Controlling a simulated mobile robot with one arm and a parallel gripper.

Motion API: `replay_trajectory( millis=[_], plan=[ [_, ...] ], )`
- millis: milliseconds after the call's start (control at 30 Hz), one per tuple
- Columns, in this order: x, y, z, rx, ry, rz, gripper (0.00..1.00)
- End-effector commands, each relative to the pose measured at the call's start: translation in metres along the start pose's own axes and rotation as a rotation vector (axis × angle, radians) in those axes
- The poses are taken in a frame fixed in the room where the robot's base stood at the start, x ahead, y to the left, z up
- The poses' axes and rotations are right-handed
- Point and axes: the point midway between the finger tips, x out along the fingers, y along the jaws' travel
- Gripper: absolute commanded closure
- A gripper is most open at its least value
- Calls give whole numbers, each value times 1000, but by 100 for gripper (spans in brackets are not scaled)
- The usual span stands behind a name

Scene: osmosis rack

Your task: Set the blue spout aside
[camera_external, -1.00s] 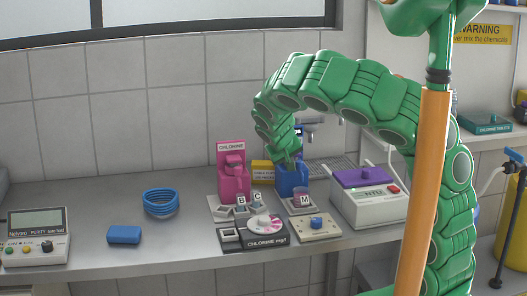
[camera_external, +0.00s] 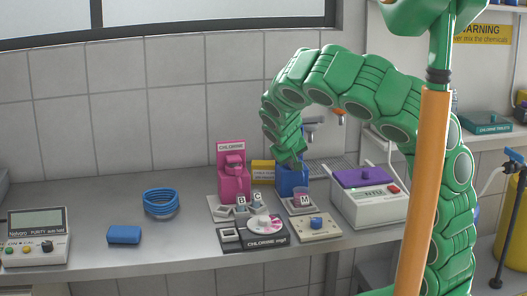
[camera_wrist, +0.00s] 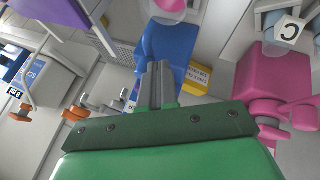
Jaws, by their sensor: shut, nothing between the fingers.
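My gripper (camera_external: 295,161) is shut and empty, with its fingers at the top of a blue dispenser-like body (camera_external: 291,183). In the wrist view the shut grey fingers (camera_wrist: 159,66) overlap this blue body (camera_wrist: 172,42). I cannot tell whether they touch it. The fingers and wrist hide part of its top, and I cannot make out a separate spout on it. A small beaker marked M (camera_external: 303,199) stands in front of it.
A pink chlorine dispenser (camera_external: 234,184) and yellow box (camera_external: 263,172) stand left of the blue body. Wall taps with an orange handle (camera_external: 337,112) are behind. The bench is clear around the blue block (camera_external: 124,235) and blue coil (camera_external: 161,202).

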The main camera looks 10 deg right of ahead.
Motion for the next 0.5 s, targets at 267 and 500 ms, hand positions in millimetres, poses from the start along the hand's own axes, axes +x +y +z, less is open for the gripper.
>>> replay_trajectory(
  millis=[267,500],
  plan=[
    [1,4,4,-40,18,-22,100],
    [2,11,8,-114,58,-62,100]
  ],
)
